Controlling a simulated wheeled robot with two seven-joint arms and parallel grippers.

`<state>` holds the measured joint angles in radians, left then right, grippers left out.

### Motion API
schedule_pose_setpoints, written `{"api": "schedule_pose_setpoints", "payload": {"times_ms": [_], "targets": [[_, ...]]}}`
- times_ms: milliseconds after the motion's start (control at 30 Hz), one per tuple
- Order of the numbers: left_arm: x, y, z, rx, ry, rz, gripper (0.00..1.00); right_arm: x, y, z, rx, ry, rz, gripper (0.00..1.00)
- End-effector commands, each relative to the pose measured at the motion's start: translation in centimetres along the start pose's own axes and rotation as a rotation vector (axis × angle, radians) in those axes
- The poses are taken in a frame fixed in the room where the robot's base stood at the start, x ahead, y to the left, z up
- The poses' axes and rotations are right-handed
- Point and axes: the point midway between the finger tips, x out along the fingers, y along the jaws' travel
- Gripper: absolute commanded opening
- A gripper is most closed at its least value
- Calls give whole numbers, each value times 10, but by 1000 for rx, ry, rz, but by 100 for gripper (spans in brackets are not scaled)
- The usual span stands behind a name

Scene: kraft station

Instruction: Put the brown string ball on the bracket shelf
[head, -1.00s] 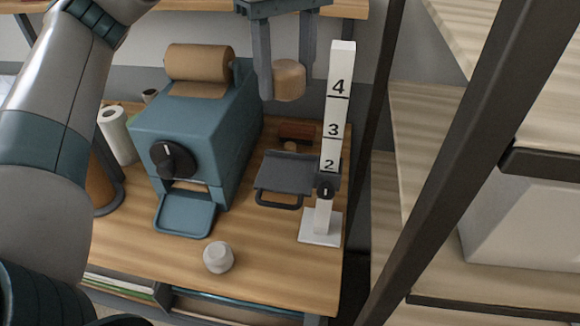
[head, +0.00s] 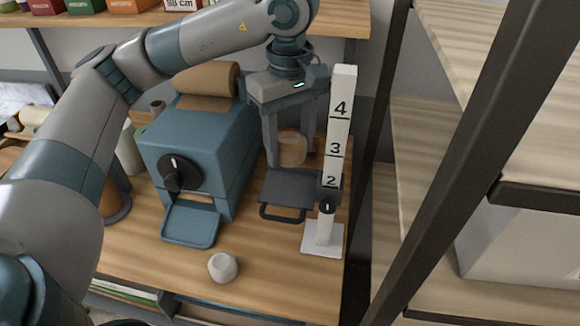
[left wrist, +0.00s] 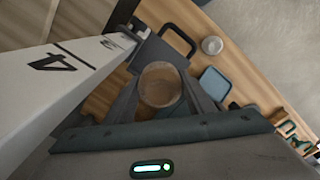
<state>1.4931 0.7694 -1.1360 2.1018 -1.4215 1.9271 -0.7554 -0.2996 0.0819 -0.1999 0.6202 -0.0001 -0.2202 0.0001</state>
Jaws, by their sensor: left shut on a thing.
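The brown string ball (head: 292,149) is a tan, barrel-shaped piece. My left gripper (head: 289,152) is shut on it, with fingers pointing down on either side. The ball also shows between the fingers in the left wrist view (left wrist: 160,86). The bracket shelf (head: 289,187) is a dark grey plate with a front loop, beside the white numbered post (head: 337,135). In the head view the ball appears just above the shelf's back edge; I cannot tell whether they touch. In the left wrist view the shelf (left wrist: 154,51) lies beyond the ball. My right gripper is out of view.
A blue dispenser (head: 200,140) with a kraft paper roll (head: 207,78) and front tray (head: 190,224) stands left of the shelf. A small white pot (head: 222,267) sits in front. A dark rack upright (head: 450,150) rises at right. Bare tabletop lies around the pot.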

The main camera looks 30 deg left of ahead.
Motion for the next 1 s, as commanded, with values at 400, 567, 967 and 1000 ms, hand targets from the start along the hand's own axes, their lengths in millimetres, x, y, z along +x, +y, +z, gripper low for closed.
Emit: {"api": "schedule_pose_setpoints", "payload": {"times_ms": [400,567,967,1000], "targets": [[40,0,0,-1,0,1,26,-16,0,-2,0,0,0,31],[40,0,0,-1,0,1,26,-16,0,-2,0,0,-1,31],[70,0,0,0,-2,-2,26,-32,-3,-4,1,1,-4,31],[74,0,0,-1,-1,-2,26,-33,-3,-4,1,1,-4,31]]}}
